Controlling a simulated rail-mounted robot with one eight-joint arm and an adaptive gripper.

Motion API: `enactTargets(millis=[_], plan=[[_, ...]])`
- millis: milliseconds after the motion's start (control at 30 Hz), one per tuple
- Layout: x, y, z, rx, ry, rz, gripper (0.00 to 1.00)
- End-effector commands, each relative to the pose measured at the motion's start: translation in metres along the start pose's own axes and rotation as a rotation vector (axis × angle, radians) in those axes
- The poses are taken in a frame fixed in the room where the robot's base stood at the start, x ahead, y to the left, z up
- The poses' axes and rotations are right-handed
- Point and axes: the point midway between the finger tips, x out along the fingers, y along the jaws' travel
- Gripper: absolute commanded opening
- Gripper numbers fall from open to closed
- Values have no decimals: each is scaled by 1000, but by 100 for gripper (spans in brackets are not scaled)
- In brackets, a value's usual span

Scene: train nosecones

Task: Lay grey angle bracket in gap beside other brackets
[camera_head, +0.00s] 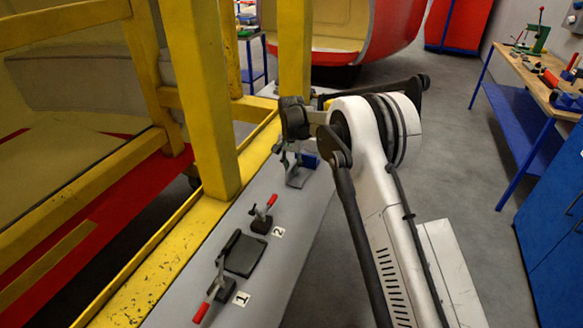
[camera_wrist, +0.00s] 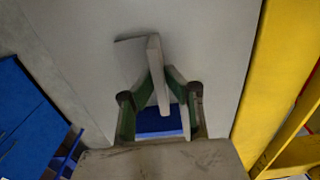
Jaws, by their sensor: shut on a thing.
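My gripper (camera_wrist: 160,88) is shut on a grey angle bracket (camera_wrist: 155,58), whose pale upright plate stands between the green-sided fingers in the wrist view. A darker flange or edge shows at its upper left. In the head view my gripper (camera_head: 291,158) and the bracket (camera_head: 298,179) are small and partly dark, above or at the far part of a grey bench top (camera_head: 290,238). I cannot tell whether the bracket touches the surface. The other brackets and the gap cannot be made out.
Nearer on the bench are red-handled clamps (camera_head: 262,216) with labels 1 and 2 and a dark plate (camera_head: 245,255). A yellow frame (camera_head: 203,100) borders the bench's left side.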

Motion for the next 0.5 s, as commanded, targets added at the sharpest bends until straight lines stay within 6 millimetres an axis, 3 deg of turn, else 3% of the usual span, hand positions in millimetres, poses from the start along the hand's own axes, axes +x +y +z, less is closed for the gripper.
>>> enactTargets(millis=[167,200,333,500], plan=[[3,0,0,0,0,0,0],[4,0,0,0,0,0,11],[3,0,0,0,0,0,28],[2,0,0,0,0,0,29]])
